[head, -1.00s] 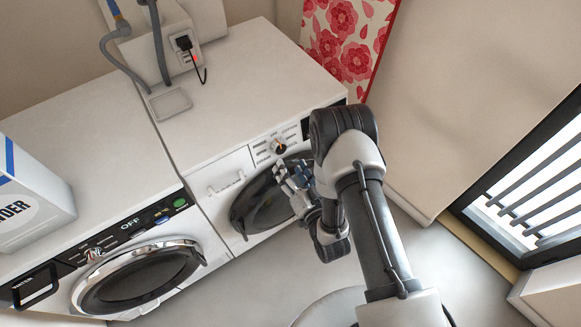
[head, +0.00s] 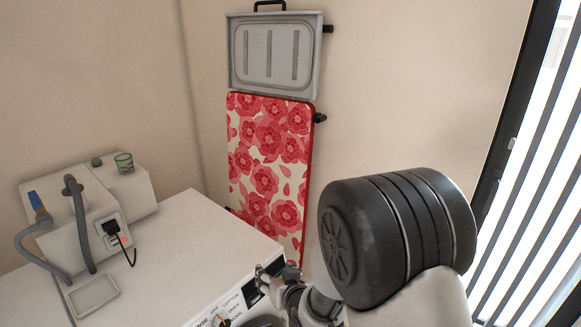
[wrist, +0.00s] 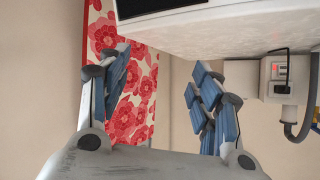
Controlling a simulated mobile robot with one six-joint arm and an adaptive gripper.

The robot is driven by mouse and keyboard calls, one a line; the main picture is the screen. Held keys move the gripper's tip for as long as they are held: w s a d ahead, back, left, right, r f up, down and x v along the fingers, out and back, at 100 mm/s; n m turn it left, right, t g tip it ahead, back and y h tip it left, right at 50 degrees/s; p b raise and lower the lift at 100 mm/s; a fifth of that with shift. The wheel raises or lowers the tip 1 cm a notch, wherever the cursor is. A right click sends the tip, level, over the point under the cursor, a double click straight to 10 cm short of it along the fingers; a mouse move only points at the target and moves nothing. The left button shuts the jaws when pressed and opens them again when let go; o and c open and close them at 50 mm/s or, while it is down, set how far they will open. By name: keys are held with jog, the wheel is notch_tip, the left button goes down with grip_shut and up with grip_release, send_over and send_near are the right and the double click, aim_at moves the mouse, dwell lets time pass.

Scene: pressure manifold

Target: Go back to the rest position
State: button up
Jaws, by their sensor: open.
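My gripper (wrist: 160,98) is open and empty in the wrist view, its two blue-padded fingers spread apart. In the head view my gripper (head: 268,280) is small and partly hidden at the bottom, close to the front right corner of the white washing machine (head: 180,230). My large dark arm joint (head: 395,240) fills the lower right of the head view. In the wrist view the white machine's edge (wrist: 220,35) shows above the fingers.
A red floral ironing board (head: 268,165) hangs on the wall below a grey folded rack (head: 275,55). A slatted window (head: 540,190) is at the right.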

jog(key=s+d+r+m+g+h, duration=0.15)
jog(key=s+d+r+h, duration=0.25)
jog(key=s+d+r, duration=0.7)
jog(key=s+d+r+g, duration=0.1)
jog(key=s+d+r, duration=0.1)
jog(key=s, duration=0.3)
jog(key=s+d+r+g, duration=0.2)
jog(key=s+d, duration=0.1)
jog(key=s, duration=0.2)
jog(key=shift+d+r+h, duration=0.25)
jog(key=shift+r+h, duration=0.05)
jog(key=shift+r, duration=0.1)
jog(key=s, duration=0.3)
jog(key=s+d+g, duration=0.1)
jog(key=s, duration=0.3)
jog(key=s+g, duration=0.1)
jog(key=s, duration=0.3)
jog(key=shift+s+d+r+m, duration=0.1)
jog(key=shift+d+r+m, duration=0.15)
jog(key=shift+r, duration=0.05)
jog(key=shift+c, duration=0.2)
